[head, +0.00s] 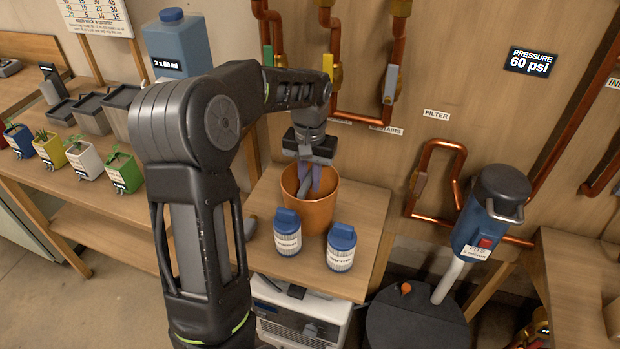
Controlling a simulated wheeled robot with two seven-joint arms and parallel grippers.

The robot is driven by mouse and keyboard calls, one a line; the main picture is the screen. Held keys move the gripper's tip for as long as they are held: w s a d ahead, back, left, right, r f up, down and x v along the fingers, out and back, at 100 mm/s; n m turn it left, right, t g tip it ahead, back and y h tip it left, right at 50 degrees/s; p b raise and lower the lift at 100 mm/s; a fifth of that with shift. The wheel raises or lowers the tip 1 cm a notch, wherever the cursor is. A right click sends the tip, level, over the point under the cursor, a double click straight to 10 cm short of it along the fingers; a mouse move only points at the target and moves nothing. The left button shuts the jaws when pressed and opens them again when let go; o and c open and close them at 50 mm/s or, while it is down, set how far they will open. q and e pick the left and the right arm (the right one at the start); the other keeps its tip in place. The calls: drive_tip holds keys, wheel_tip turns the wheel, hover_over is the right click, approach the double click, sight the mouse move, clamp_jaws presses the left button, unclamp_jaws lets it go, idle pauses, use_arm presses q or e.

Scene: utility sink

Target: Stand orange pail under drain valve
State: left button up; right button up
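The orange pail (318,216) stands upright on a small wooden table, behind two blue-capped bottles. My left gripper (309,181) comes down from above, with its fingers inside the pail's mouth. A grey piece shows between or beside the fingers; I cannot tell whether it is held or whether the fingers touch the pail wall. Copper pipes on the wall behind carry valves with a green, a yellow (327,66) and a grey-blue handle (390,84). I cannot tell which is the drain valve. My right gripper is not in view.
The blue-capped bottles (287,233) and (341,247) stand close in front of the pail. The small table (366,215) has bare room to the right. A blue pump unit (481,222) stands further right. Potted plants (86,161) line the left bench.

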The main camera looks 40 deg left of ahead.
use_arm(q)
drive_tip(key=o, duration=0.4)
drive_tip(key=shift+c, duration=0.2)
drive_tip(key=shift+r+b, duration=0.3)
drive_tip(key=shift+r, duration=3.65)
drive_tip(key=shift+o, duration=0.4)
